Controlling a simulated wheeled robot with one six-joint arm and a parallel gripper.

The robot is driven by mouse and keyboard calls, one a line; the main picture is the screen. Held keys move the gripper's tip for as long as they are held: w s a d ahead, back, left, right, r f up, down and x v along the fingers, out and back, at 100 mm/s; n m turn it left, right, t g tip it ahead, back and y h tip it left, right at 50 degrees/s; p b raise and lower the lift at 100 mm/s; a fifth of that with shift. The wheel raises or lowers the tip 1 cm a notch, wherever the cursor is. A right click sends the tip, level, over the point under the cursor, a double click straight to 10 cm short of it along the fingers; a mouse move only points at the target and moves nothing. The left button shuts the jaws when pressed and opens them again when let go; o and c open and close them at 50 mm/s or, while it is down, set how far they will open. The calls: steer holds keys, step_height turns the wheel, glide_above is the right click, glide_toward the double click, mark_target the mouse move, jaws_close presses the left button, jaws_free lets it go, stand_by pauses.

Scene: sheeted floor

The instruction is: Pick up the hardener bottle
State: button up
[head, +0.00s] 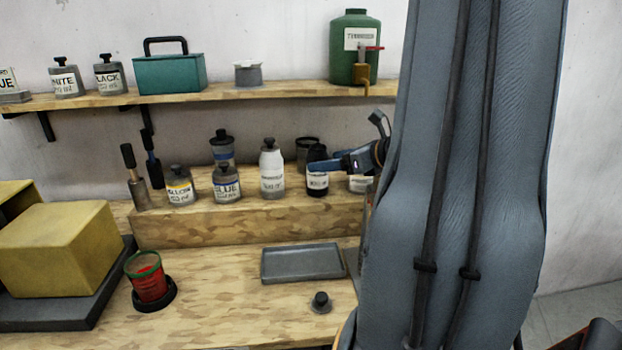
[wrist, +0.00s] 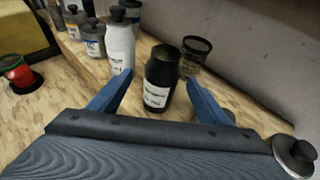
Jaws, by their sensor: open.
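In the wrist view the dark bottle (wrist: 161,75) stands between the two blue fingers of my gripper (wrist: 159,76), with gaps at both sides. In the head view my gripper (head: 328,163) is at the bottle's right, partly hidden by my arm. It is open and empty. A white bottle (head: 272,172) stands just left of the dark one; it also shows in the wrist view (wrist: 120,45).
A dark jar (head: 306,149) stands behind the dark bottle. Grey tins, one marked blue (head: 227,189), stand further left. A lidded tin (wrist: 296,156) is right of my gripper. The upper shelf (head: 230,97) runs above. A grey tray (head: 300,263) lies below on the bench.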

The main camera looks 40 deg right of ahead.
steer(key=shift+w+d+f+b, duration=0.25)
steer(key=shift+w+f+b, duration=0.4)
steer(key=shift+w+f, duration=0.3)
steer(key=shift+p+x, duration=0.35)
steer(key=shift+x, duration=0.8)
steer(key=shift+p+x, duration=1.05)
steer(key=shift+x, duration=1.55)
steer(key=shift+a, duration=0.2)
steer(key=shift+r, duration=0.1)
steer(key=c, duration=1.5)
